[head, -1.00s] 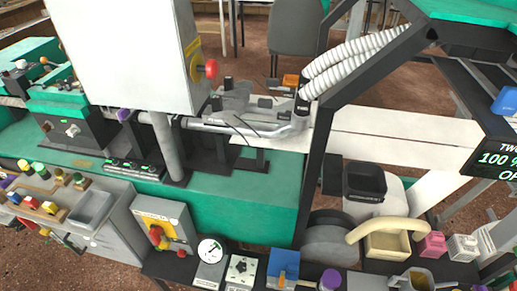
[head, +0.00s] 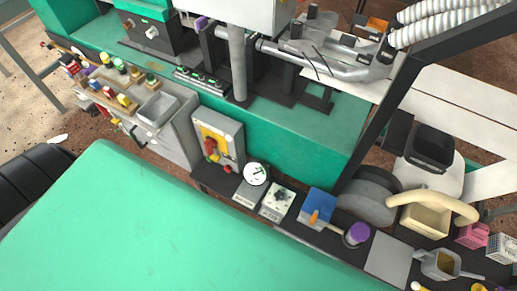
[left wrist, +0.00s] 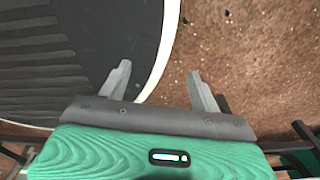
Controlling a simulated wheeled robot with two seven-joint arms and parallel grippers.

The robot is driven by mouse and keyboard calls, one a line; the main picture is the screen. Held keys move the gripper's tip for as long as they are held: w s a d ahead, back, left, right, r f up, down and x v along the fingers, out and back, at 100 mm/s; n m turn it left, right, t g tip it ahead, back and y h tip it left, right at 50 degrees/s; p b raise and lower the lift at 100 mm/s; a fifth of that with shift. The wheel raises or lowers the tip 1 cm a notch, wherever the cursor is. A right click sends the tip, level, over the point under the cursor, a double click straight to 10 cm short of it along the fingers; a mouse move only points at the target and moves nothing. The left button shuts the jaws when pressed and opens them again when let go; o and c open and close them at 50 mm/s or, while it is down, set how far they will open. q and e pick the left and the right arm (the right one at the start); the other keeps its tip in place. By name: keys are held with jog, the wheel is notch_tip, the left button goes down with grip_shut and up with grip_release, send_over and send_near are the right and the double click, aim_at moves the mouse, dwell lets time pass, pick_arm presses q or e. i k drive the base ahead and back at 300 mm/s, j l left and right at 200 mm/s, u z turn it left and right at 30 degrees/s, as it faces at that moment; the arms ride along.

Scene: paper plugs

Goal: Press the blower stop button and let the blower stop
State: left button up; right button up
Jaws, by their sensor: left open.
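A grey box with a yellow face and a red knob (head: 211,145) stands at the front edge of the green machine bench (head: 300,140). I cannot tell whether this knob is the blower stop button. A dark grey round housing (head: 366,200), possibly the blower, stands at the right beside a thick cream hose (head: 432,203). My left gripper (left wrist: 160,85) is open and empty in the left wrist view, over brown floor and a dark ribbed surface with a pale rim. Neither gripper shows in the head view.
A dark shelf along the bench front holds a round white gauge (head: 256,173), a white dial box (head: 277,202), a blue box (head: 318,208) and a purple-topped knob (head: 357,233). A large green surface fills the lower left.

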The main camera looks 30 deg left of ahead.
aim_at(228, 169)
jog(key=u, duration=1.25)
